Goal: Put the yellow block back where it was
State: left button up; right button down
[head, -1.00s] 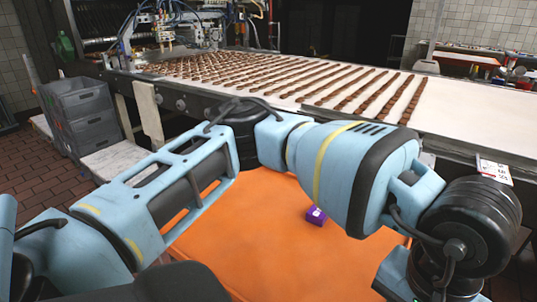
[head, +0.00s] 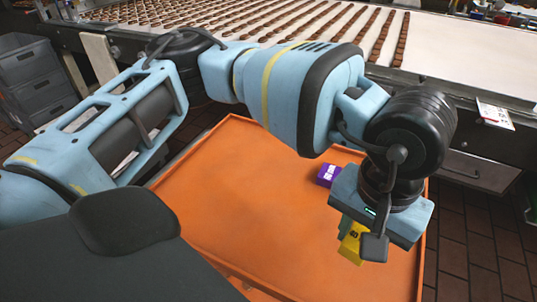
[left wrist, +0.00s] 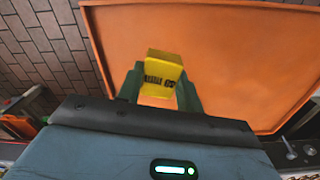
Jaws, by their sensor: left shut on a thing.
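The yellow block (head: 352,244) has dark printing and shows partly behind my left gripper (head: 358,228) in the head view. In the left wrist view the yellow block (left wrist: 161,72) sits between the two green fingers of my left gripper (left wrist: 160,92), which is shut on it. The gripper holds it over the right part of the orange table (head: 250,215). A purple block (head: 327,175) with white marks lies on the orange surface, just left of and beyond the gripper. My right gripper is not in view.
The orange table has a raised rim, and its left and middle parts are clear. A conveyor (head: 450,60) with rows of brown pieces runs behind it. Grey crates (head: 33,80) stand at the far left. A drawer unit (head: 478,170) is at the right, above brick floor.

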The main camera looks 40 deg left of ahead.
pick_arm(q)
jog(key=shift+a, duration=0.25)
jog(key=w+a+f+n+b, duration=0.1)
jog(key=w+a+n, duration=0.2)
jog(key=w+n, duration=0.45)
jog(key=w+a+f+n+b, duration=0.1)
jog(key=w+a+f+n, duration=0.2)
jog(key=w, duration=0.8)
jog(key=w+a+f+n, duration=0.1)
jog(key=a, duration=0.1)
jog(key=w+a+f+n, duration=0.1)
jog(key=w+a+n, duration=0.1)
jog(key=w+a+f+n, duration=0.1)
jog(key=a+n, duration=0.1)
jog(key=shift+w+a+n, duration=0.25)
jog(key=shift+a, duration=0.4)
